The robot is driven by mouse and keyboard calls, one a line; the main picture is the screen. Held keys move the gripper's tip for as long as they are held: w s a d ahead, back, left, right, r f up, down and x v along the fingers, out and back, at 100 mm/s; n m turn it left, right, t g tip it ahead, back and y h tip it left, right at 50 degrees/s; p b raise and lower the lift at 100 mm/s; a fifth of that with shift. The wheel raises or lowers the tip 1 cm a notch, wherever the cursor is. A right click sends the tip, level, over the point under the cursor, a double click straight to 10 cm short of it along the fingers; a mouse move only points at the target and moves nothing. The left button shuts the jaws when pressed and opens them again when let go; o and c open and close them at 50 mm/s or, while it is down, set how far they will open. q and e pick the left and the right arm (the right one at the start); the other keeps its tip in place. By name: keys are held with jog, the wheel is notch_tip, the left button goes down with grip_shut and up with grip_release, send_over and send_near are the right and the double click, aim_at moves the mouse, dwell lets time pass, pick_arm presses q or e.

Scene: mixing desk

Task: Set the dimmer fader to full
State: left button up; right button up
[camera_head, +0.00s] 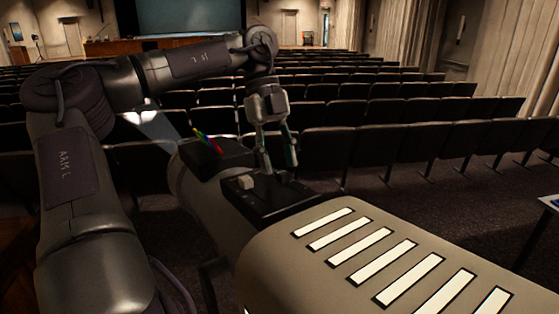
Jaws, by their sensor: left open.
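No dimmer fader can be made out for certain in the head view. My left gripper (279,166) is open and points down, with a gap between its fingers and nothing seen in it. It hangs over or just behind a low black box (283,196) with a small pale block (246,183) on its left part. I cannot tell whether the fingertips touch the box. My right gripper is not in view.
A black holder (228,155) with red, green and blue pen-like sticks (208,141) is left of the gripper. Rows of dark seats (385,130) fill the hall ahead. A table edge (541,222) with something blue and white (555,202) shows at the far right.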

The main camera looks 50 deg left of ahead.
pick_arm(q)
jog(key=shift+d+f, duration=0.55)
jog(key=shift+f, duration=0.15)
jog(key=shift+a, duration=0.1)
grip_shut()
